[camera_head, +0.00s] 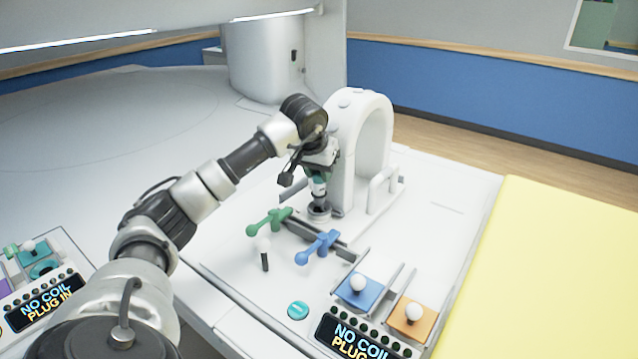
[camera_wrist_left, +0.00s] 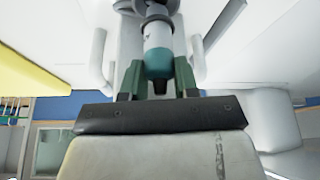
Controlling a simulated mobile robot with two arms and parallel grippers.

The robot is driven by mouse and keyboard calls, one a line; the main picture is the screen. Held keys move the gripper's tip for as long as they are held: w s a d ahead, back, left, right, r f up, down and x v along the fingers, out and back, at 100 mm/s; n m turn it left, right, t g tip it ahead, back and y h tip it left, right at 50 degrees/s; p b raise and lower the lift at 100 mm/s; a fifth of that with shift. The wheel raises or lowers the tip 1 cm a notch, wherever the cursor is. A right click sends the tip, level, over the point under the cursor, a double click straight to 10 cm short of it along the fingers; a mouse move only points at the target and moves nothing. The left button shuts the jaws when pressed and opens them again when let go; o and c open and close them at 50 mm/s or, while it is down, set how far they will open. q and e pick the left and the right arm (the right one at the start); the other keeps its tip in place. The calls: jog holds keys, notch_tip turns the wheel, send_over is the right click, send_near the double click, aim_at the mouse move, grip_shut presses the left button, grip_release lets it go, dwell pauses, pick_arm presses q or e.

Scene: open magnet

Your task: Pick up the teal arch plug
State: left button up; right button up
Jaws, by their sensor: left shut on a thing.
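The teal arch plug (camera_head: 318,186) has a teal body and a white band and stands at the foot of the white arch (camera_head: 374,135). My left gripper (camera_head: 317,174) reaches down over it and is shut on it. The wrist view shows the plug's teal body (camera_wrist_left: 158,62) between the two dark green fingers (camera_wrist_left: 158,80). A grey round socket (camera_head: 319,212) sits directly under the plug. I cannot tell whether the plug is still seated in it or just above. My right gripper is not in view.
A green handle (camera_head: 268,222) and a blue handle (camera_head: 318,248) stand in front of the plug. Blue (camera_head: 360,292) and orange (camera_head: 407,319) sliders and a display panel (camera_head: 352,340) lie near the front. A yellow surface (camera_head: 545,270) is at right.

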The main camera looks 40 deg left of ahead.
pick_arm(q)
jog(key=s+d+r, duration=0.1)
jog(key=d+r, duration=0.1)
jog(key=d, duration=0.1)
jog(key=s+d+r, duration=0.2)
jog(key=d, duration=0.2)
jog(key=s+d+r, duration=0.2)
jog(key=d+r, duration=0.1)
jog(key=shift+d+b, duration=0.35)
jog(key=shift+a, duration=0.1)
